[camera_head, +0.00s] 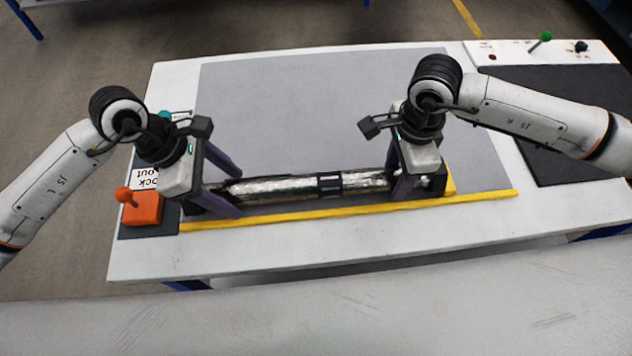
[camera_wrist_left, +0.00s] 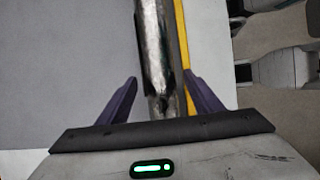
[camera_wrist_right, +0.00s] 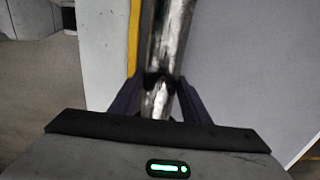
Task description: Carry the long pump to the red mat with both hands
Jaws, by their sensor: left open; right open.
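The long pump (camera_head: 285,187) is a shiny silver tube with black bands and dark ends, lying lengthwise on the grey work surface. My left gripper (camera_head: 238,196) is over its left end, fingers open on either side of the tube; the left wrist view shows the pump (camera_wrist_left: 155,50) between the fingers, with gaps. My right gripper (camera_head: 405,190) is open around its right end; in the right wrist view the pump (camera_wrist_right: 168,45) runs between the fingers. Whether the right fingers touch it, I cannot tell. I see no mat that is clearly red.
A yellow strip (camera_head: 350,211) runs along the pump's near side. An orange box with a lever (camera_head: 142,207) stands at the left on a dark patch. A dark mat (camera_head: 565,125) and a white panel with a green knob (camera_head: 541,40) are at the right. The grey surface (camera_head: 310,110) behind the pump is clear.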

